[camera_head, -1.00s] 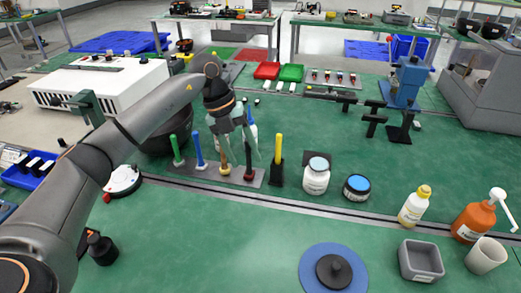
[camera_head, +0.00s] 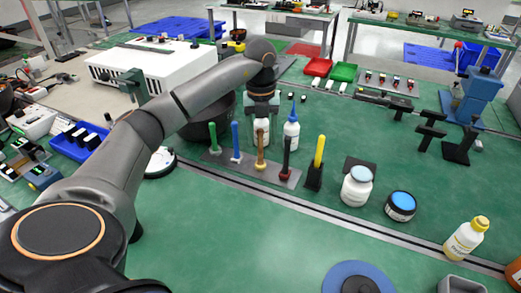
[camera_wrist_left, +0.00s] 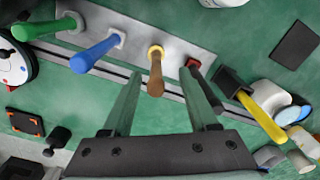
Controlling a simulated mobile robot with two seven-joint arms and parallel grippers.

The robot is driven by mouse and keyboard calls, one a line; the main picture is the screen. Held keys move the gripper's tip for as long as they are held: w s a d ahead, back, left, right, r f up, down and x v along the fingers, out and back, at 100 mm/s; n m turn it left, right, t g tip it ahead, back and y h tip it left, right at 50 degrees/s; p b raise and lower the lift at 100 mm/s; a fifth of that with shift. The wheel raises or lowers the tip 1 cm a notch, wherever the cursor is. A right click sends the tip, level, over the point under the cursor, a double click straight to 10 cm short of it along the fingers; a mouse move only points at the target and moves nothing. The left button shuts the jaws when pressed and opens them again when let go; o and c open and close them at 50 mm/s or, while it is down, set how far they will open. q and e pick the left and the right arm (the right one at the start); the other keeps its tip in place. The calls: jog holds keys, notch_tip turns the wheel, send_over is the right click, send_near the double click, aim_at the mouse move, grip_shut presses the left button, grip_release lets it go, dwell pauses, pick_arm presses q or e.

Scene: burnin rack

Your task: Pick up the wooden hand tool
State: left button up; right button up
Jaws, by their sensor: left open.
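The wooden hand tool, with a brown handle (camera_head: 261,150), stands upright in the middle of a grey rack plate (camera_head: 216,161). In the left wrist view the brown handle (camera_wrist_left: 156,78) points toward the camera, between the two fingers in the picture. My left gripper (camera_head: 262,108) is open and empty, above and behind the row of handles in the head view. Its fingers also show in the left wrist view (camera_wrist_left: 162,92); neither visibly touches the handle. My right gripper is out of view.
Green (camera_head: 213,138), blue (camera_head: 236,140) and dark (camera_head: 286,155) handles share the rack. A yellow handle (camera_head: 319,152) in a black holder stands to the right. A white jar (camera_head: 357,187) is farther right.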

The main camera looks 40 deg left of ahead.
aim_at(261, 160)
pick_arm(q)
jog(key=f, duration=0.4)
jog(key=shift+a, duration=0.25)
grip_shut()
dwell(0.4)
